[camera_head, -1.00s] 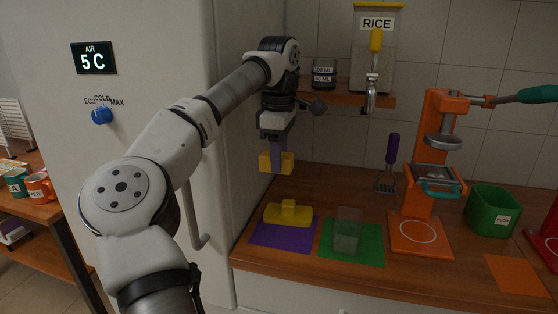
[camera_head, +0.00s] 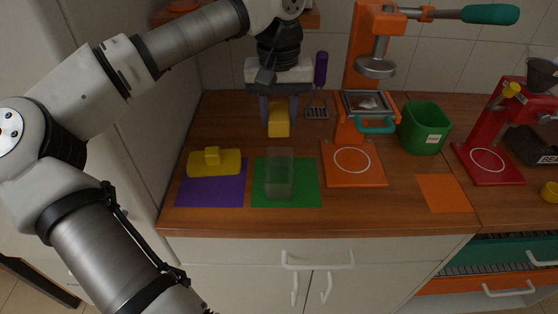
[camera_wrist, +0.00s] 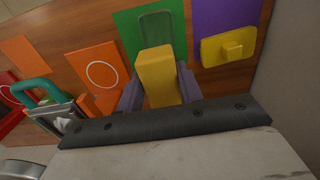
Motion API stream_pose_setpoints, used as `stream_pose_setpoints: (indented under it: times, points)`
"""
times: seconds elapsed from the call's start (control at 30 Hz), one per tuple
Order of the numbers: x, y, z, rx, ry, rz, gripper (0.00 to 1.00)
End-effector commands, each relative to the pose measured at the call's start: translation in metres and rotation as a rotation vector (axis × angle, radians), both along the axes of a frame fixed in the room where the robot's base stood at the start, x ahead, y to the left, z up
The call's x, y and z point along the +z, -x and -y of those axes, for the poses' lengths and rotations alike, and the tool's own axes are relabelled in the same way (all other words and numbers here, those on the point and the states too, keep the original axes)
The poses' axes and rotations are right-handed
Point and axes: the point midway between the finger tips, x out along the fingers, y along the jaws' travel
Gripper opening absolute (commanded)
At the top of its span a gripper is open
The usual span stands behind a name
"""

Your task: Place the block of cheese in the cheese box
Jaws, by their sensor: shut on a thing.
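A yellow block of cheese (camera_head: 278,124) is between the fingers of my gripper (camera_head: 279,112), which is shut on it and holds it in the air. The block also shows in the wrist view (camera_wrist: 157,78), between the grey fingers. A clear, see-through box (camera_head: 279,176), which looks like the cheese box, stands upright on a green mat (camera_head: 309,188). In the head view the block is above and behind the box, apart from it. In the wrist view the block overlaps part of the box (camera_wrist: 162,22). A yellow lid with a knob (camera_head: 230,165) lies by a purple mat (camera_head: 210,194), partly on it.
An orange press (camera_head: 355,176) with a teal handle stands right of the green mat. A green bin (camera_head: 424,128), an orange mat (camera_head: 442,193) and a red machine (camera_head: 488,165) are farther right. A purple-handled spatula (camera_head: 320,75) hangs behind. The wall is close on the left.

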Motion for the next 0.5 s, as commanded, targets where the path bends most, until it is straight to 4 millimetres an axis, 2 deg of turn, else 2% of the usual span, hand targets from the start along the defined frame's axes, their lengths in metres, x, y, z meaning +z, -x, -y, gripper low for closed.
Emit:
stream_pose_setpoints:
  times: [0.3, 0.5]
  points:
    - [-0.052, 0.003, 0.002, -0.023, 0.0, -0.002, 0.11]
    - [-0.068, 0.003, 0.002, -0.022, 0.001, -0.001, 0.11]
